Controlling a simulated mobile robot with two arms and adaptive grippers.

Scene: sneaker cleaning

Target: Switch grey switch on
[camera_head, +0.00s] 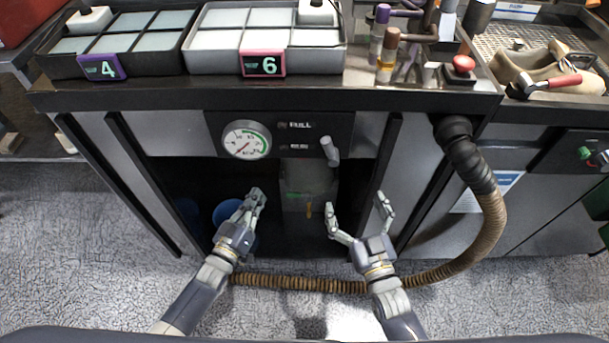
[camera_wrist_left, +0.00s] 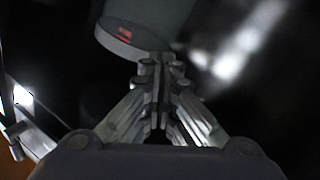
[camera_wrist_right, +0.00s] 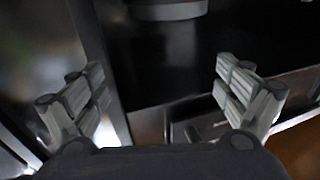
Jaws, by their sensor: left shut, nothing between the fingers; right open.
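A grey switch lever (camera_head: 330,152) sticks out at the right end of the black panel (camera_head: 285,165) under the counter, beside a round white gauge (camera_head: 247,140). My left gripper (camera_head: 257,197) is below and left of the lever, near the cabinet opening. Its fingers are together and empty, as the left wrist view (camera_wrist_left: 160,75) also shows. My right gripper (camera_head: 358,206) is below and slightly right of the lever, with its fingers spread apart and nothing between them. The right wrist view (camera_wrist_right: 160,80) also shows the wide gap. Neither gripper touches the lever.
A ribbed brown hose (camera_head: 493,215) hangs at the right and runs along the floor behind my arms. A blue bucket (camera_head: 228,212) stands in the dark opening behind my left gripper. Trays (camera_head: 292,62), bottles and a red button (camera_head: 463,64) are on the counter above.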

